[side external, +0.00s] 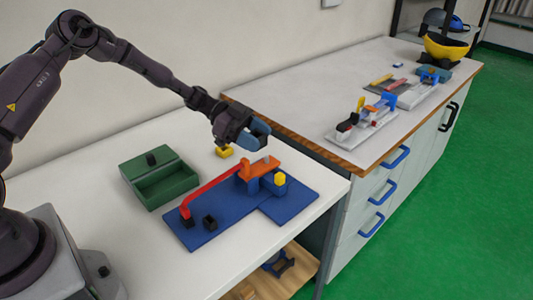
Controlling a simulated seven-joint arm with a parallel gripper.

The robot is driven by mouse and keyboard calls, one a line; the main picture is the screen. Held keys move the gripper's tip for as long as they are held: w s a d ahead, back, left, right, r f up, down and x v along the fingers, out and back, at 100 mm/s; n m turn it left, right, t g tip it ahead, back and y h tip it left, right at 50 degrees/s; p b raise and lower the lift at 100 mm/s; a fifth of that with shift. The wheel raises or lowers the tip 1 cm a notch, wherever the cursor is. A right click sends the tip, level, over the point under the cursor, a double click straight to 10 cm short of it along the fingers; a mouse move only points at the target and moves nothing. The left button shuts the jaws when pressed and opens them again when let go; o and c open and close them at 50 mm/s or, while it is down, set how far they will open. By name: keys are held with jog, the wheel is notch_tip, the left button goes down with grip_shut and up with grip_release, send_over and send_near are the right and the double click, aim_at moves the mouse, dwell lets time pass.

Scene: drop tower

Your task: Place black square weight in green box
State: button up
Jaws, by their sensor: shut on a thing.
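The green box (168,193) stands on the white table at left, with an open hollow in front and a raised back part. A small black piece (152,159) sits on that back part. A black square weight (210,222) rests on the blue base (240,215), near its front. Another dark block (187,221) is at the lower end of the red beam (211,193). My gripper (260,143) is above the orange top (261,167) of the drop tower, away from the box and black pieces. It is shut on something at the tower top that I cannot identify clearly.
A yellow block (225,151) lies on the table behind the tower. A yellow piece (280,180) stands on the tower's right side. The table front left of the blue base is clear. A second bench (300,85) with other assemblies stands behind right.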

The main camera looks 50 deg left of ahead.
jog(key=w+f, duration=0.1)
jog(key=f, duration=0.1)
jog(key=w+f, duration=0.2)
jog(key=shift+w, duration=0.15)
jog(key=shift+w+a+f, duration=0.1)
jog(key=shift+w+f, duration=0.05)
jog(key=shift+f, duration=1.3)
jog(key=shift+f, duration=0.1)
